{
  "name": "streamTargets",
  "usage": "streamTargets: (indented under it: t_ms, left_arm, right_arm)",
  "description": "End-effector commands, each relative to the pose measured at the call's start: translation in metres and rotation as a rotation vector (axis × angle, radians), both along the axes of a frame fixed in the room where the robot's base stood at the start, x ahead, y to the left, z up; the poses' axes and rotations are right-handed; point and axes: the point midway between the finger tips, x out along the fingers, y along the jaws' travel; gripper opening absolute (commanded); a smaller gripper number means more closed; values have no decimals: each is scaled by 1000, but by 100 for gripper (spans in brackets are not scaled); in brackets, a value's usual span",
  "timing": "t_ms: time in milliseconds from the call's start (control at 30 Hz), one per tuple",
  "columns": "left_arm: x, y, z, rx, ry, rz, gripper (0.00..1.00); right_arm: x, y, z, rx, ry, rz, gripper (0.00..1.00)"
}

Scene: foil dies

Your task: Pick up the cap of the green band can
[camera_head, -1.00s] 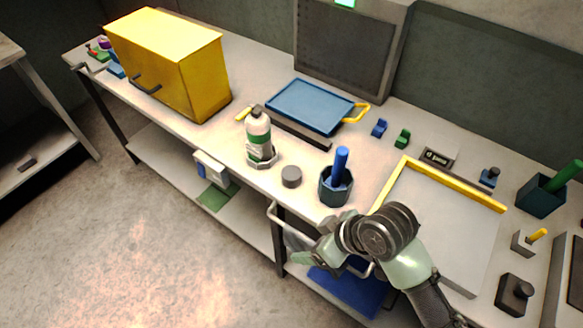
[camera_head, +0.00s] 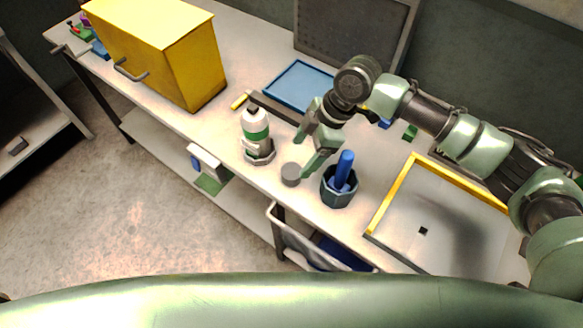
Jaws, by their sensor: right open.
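The green band can (camera_head: 255,130) stands upright on the bench in a dark holder (camera_head: 262,157). It is white with a green band and a dark top. A grey round cap (camera_head: 291,174) sits on the bench just right of the can, near the front edge. My right gripper (camera_head: 302,158) is open with its fingers pointing down-left. Its lower fingertip is close beside the cap; I cannot tell whether they touch. No thing shows between the fingers. My left gripper is not in view.
A dark cup (camera_head: 340,195) with a blue handle (camera_head: 344,168) stands just right of the cap. A blue tray (camera_head: 293,88) lies behind my gripper. A yellow cabinet (camera_head: 165,50) stands at left, and a yellow-edged board (camera_head: 400,188) lies at right.

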Motion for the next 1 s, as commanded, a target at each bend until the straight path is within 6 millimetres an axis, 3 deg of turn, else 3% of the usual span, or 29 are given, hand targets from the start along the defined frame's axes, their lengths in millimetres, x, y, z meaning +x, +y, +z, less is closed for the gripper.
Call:
streamTargets:
  t_ms: [700,967,1000]
  left_arm:
    - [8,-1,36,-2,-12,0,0]
    - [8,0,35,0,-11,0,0]
    - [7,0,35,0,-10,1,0]
  right_arm:
    - [-4,29,-81,1,1,-2,76]
    - [-4,30,-86,1,-2,-1,76]
    - [-4,30,-86,1,-2,-1,71]
